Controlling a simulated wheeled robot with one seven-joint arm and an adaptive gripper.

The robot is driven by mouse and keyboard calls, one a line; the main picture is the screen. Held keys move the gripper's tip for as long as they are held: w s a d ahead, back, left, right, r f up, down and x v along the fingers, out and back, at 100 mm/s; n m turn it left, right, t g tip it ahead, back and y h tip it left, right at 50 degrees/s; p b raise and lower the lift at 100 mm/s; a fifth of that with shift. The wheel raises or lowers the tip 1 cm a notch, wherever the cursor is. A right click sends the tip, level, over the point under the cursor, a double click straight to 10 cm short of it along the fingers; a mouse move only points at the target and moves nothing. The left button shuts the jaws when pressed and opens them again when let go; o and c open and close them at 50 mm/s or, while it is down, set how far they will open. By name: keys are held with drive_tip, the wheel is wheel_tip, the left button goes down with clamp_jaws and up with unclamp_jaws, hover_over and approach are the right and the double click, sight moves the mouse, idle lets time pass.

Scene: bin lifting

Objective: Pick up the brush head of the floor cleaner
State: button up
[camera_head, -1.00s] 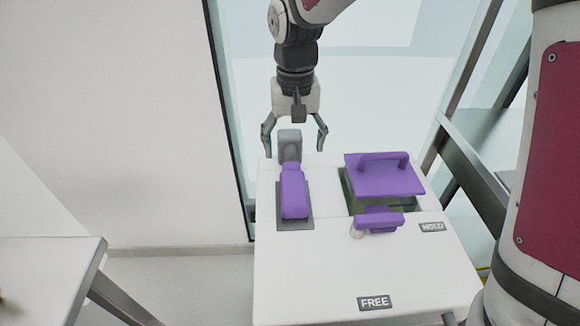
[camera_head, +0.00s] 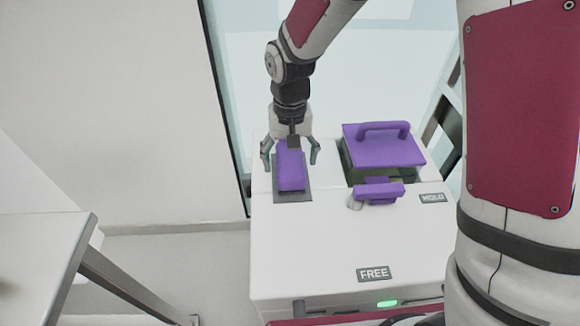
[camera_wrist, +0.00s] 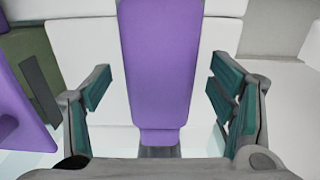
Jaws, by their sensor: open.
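A long purple piece with rounded edges (camera_head: 291,172) sits in a dark grey recess plate (camera_head: 293,198) on the left of a white cabinet top. It may be the brush head, but I cannot tell for sure. My gripper (camera_head: 290,155) is open over its far end, one finger on each side. In the wrist view the purple piece (camera_wrist: 160,65) runs between the open fingers of my gripper (camera_wrist: 160,95), with a gap on both sides. A grey part shows at its near end there. Its far end in the head view is hidden by my gripper.
A purple lid with a handle (camera_head: 383,147) covers an opening on the right of the white cabinet (camera_head: 310,240). A small purple handle (camera_head: 378,191) is in front of it. Labels read HOLD and FREE. A white table (camera_head: 40,250) stands at the left.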

sight(290, 159)
drive_tip(key=shift+f, duration=0.5)
drive_tip(key=c, duration=1.4)
wheel_tip(290, 159, up, 10)
drive_tip(key=shift+r+p, duration=0.1)
drive_tip(key=shift+p, duration=0.8)
